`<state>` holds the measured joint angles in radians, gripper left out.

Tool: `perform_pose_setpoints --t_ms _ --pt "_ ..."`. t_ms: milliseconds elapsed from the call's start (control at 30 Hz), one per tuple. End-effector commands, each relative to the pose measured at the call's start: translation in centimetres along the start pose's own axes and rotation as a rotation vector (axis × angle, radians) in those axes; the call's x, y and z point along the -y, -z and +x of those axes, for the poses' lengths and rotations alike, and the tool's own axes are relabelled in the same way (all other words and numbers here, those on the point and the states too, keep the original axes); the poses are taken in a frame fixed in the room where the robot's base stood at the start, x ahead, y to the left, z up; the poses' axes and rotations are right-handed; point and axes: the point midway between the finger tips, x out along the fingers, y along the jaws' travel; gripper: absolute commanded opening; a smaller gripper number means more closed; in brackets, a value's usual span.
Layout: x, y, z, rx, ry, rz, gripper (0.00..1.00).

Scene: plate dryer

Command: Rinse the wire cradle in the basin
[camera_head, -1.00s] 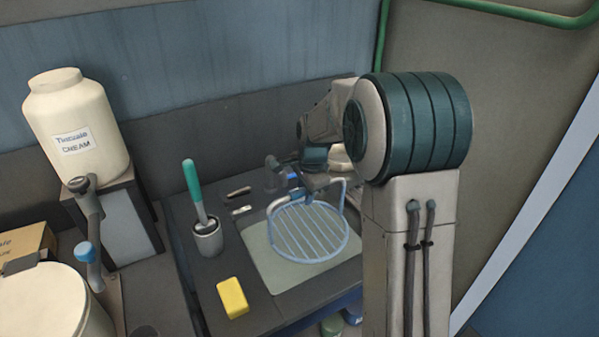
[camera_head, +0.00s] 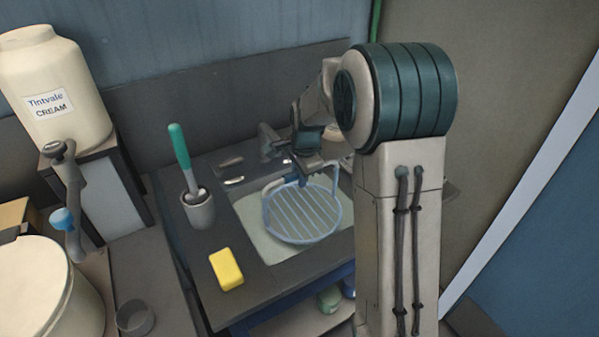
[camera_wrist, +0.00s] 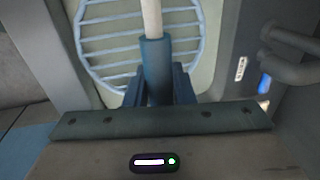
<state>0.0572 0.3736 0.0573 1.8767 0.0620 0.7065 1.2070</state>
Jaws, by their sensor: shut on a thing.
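The wire cradle (camera_head: 302,214) is a round light-blue wire grid with a raised handle. It is over the pale basin (camera_head: 253,222) set in the dark counter; I cannot tell whether it touches the basin floor. My gripper (camera_head: 300,178) is shut on the cradle's handle. In the wrist view the blue sleeve and pale bar of the handle stand between my fingers (camera_wrist: 160,88), with the cradle's grid (camera_wrist: 105,45) beyond and the basin (camera_wrist: 202,75) around it. A grey tap (camera_head: 268,140) stands at the basin's back edge.
A yellow sponge (camera_head: 226,269) lies on the counter left of the basin. A grey pot (camera_head: 199,209) holds a green-handled brush (camera_head: 179,147). A cream drum (camera_head: 55,90) stands at the left. A small grey cup (camera_head: 135,318) is at the lower left.

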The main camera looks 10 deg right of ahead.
Motion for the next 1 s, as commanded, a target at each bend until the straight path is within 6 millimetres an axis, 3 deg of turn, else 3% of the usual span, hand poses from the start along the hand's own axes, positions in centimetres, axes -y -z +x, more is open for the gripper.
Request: perform_pose_setpoints --t_ms 600,1000 --pt "-1.2 0.0 6.2 0.000 0.001 0.000 0.00" --pt "-1.5 0.0 7.8 -0.001 0.002 0.000 0.00"
